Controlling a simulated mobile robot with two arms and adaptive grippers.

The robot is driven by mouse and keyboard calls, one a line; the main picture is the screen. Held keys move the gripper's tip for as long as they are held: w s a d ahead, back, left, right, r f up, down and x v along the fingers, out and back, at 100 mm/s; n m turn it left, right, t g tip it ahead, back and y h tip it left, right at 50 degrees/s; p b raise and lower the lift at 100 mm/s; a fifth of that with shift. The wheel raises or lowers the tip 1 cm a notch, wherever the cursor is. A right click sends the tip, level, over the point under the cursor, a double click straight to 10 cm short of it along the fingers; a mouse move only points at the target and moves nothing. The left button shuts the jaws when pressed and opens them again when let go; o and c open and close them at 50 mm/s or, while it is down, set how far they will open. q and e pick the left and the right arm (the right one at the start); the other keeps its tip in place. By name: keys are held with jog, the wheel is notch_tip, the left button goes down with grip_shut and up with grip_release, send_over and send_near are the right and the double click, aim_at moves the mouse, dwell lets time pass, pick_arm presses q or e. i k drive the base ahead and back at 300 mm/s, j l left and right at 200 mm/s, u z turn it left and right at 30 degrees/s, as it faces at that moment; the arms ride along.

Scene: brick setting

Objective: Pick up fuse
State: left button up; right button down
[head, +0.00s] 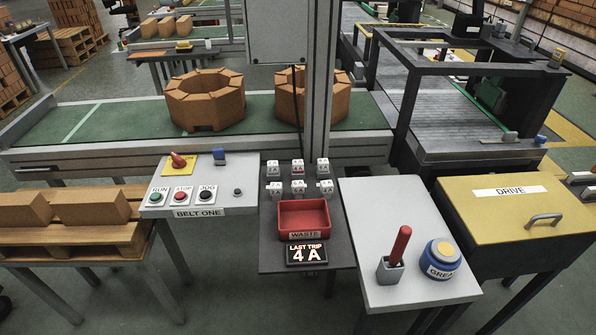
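Several small white blocks with dark markings, which look like the fuses (298,187), stand in two rows on a dark grey stand (270,235) in the middle of the head view. Their markings are too small to read surely. A red tray marked WASTE (303,215) sits in front of them and looks empty. A black display (307,254) in front of the tray reads LAST TRIP 4 A. Neither of my grippers is in view.
A BELT ONE panel (222,198) with buttons stands left. A right-hand table (396,215) holds a red-handled tool (401,245) in a grey holder and a grease tin (440,259). A yellow-lidded DRIVE box (500,215) stands farther right. A post (319,90) rises behind the stand.

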aim_at(297, 165)
jog(key=i+j+z, duration=0.15)
jog(key=j+z, duration=0.6)
jog(key=i+j+z, duration=0.1)
jog(key=j+z, duration=0.65)
